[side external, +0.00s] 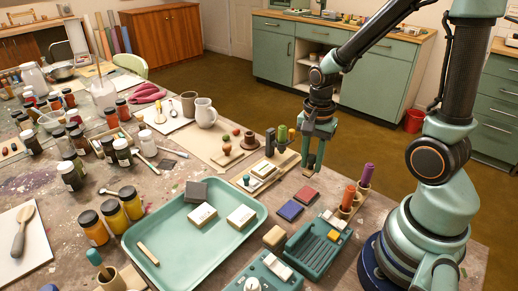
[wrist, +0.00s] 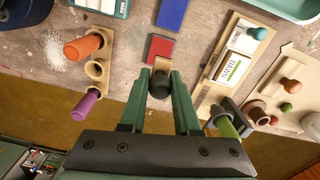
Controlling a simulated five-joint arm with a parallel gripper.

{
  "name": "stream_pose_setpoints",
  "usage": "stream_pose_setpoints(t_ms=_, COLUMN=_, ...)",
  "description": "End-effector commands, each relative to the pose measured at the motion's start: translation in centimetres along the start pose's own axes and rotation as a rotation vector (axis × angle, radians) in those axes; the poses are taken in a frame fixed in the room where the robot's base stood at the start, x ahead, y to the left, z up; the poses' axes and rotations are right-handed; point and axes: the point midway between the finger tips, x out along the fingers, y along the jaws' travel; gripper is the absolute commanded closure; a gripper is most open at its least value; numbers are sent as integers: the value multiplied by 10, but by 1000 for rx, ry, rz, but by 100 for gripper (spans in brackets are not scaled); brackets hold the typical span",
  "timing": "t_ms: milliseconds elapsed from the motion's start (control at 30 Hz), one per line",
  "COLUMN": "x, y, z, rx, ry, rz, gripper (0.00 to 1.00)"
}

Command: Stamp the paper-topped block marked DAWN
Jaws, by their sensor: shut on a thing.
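My gripper (wrist: 158,78) is shut on a dark, round-topped stamp handle (wrist: 159,87), apparently above the table just beside the red ink pad (wrist: 160,48). My gripper also shows in the side view (side external: 313,167), where the held piece is not clear. The block marked DAWN (wrist: 232,69) has a white paper top with a green band. It lies in a wooden tray (wrist: 207,97), to the right of my gripper in the wrist view. The stamp's lower end is hidden.
A blue ink pad (side external: 290,210) lies beside the red one. A rack holds an orange handle (side external: 349,195) and a purple handle (side external: 367,174). A green handle (wrist: 226,127) stands at the tray's end. A teal tray (side external: 185,268) holds several blocks.

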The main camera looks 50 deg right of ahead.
Motion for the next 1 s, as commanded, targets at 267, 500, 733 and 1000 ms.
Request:
stream_pose_setpoints(t_ms=267, x=21, y=2, z=3, rx=0, ry=-2, rz=5, gripper=100)
stream_pose_setpoints(t_ms=500, x=45, y=2, z=2, rx=0, ry=-2, rz=4, gripper=100)
stream_pose_setpoints(t_ms=733, x=59, y=1, z=2, rx=0, ry=-1, rz=2, gripper=100)
stream_pose_setpoints(t_ms=1000, x=62, y=0, z=2, rx=0, ry=0, rz=0, gripper=100)
